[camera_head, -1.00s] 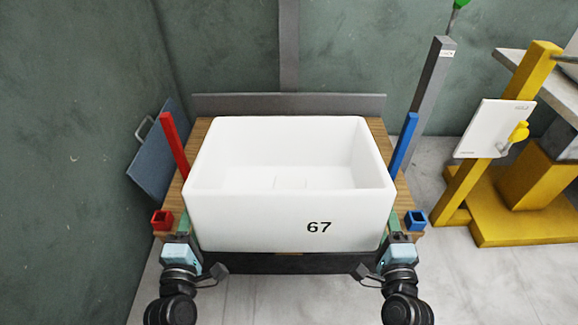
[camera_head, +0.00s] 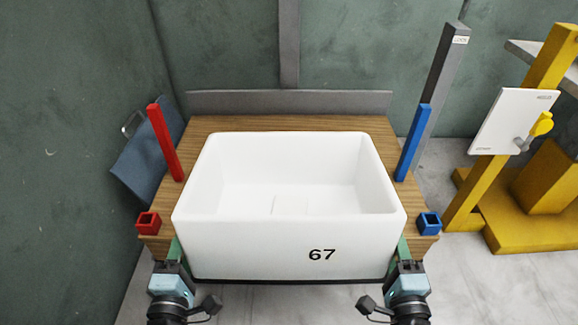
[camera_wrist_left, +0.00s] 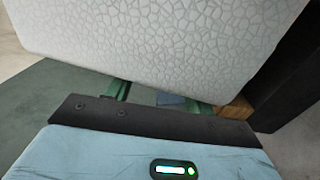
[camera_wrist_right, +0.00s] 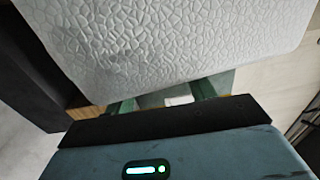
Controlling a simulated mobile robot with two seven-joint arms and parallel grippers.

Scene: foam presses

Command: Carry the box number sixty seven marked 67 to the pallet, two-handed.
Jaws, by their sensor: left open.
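The box marked 67 (camera_head: 297,248) is a white, open-topped foam box, upright and empty as far as I see. It sits on the wooden table (camera_head: 275,123), its number on the side facing me. My left gripper (camera_head: 176,250) is at its front left corner and my right gripper (camera_head: 402,250) at its front right corner. In the left wrist view, the left fingers (camera_wrist_left: 160,98) are apart beside the box's textured wall (camera_wrist_left: 165,40). In the right wrist view, the right fingers (camera_wrist_right: 163,99) are also apart beside the wall (camera_wrist_right: 170,40). Contact is unclear. No pallet is visible.
A red post (camera_head: 165,143) and a blue post (camera_head: 412,142) flank the box. A red socket (camera_head: 148,223) and a blue socket (camera_head: 429,223) sit at the table's front corners. A yellow frame with a white panel (camera_head: 512,120) stands right. A wall closes the back.

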